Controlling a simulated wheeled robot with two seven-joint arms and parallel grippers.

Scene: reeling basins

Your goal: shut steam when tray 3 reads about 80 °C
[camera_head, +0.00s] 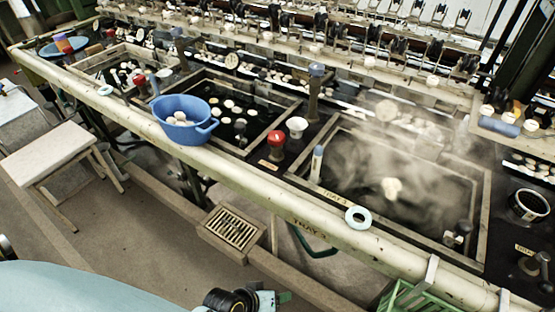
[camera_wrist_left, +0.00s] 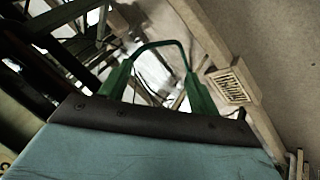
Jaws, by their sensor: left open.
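A basin with a pale frame (camera_head: 405,232) stands at the right, with dark water and thick steam (camera_head: 400,165) rising from it. A white stick with a blue top (camera_head: 317,163), possibly a thermometer, stands at the basin's left corner; no reading is legible. A red knob (camera_head: 275,141) and a white knob (camera_head: 297,127) stand left of it. My left gripper (camera_wrist_left: 158,82) shows green fingers apart, empty, over the floor area. My right gripper is not in view.
A blue colander (camera_head: 183,125) sits on the front rail beside the middle basin (camera_head: 248,152) with floating cocoons. A pale green ring (camera_head: 358,218) rests on the rail. A stool (camera_head: 68,155) stands left. A floor grate (camera_head: 232,228) also shows in the left wrist view (camera_wrist_left: 232,85).

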